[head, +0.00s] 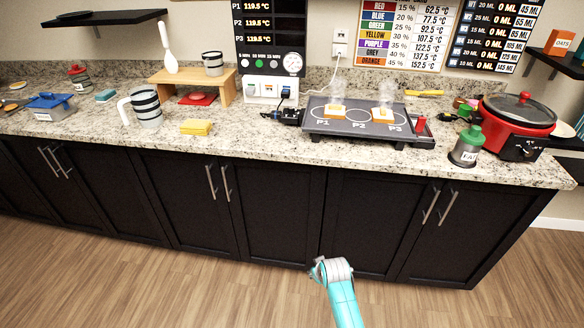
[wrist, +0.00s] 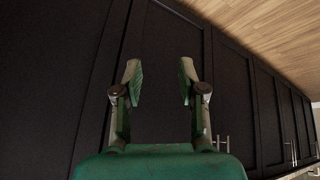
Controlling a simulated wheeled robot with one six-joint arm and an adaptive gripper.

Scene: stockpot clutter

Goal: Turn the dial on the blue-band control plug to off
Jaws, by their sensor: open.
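In the head view my arm is low in front of the cabinets, well below and apart from the plug.
The hot plate (head: 318,127) holds two steaming orange-based items. A red stockpot (head: 518,112) and a green-topped canister (head: 467,147) stand right. A wooden stand (head: 185,78), striped jug (head: 146,106) and yellow sponge (head: 196,127) lie left. The counter's front edge before the outlet is clear.

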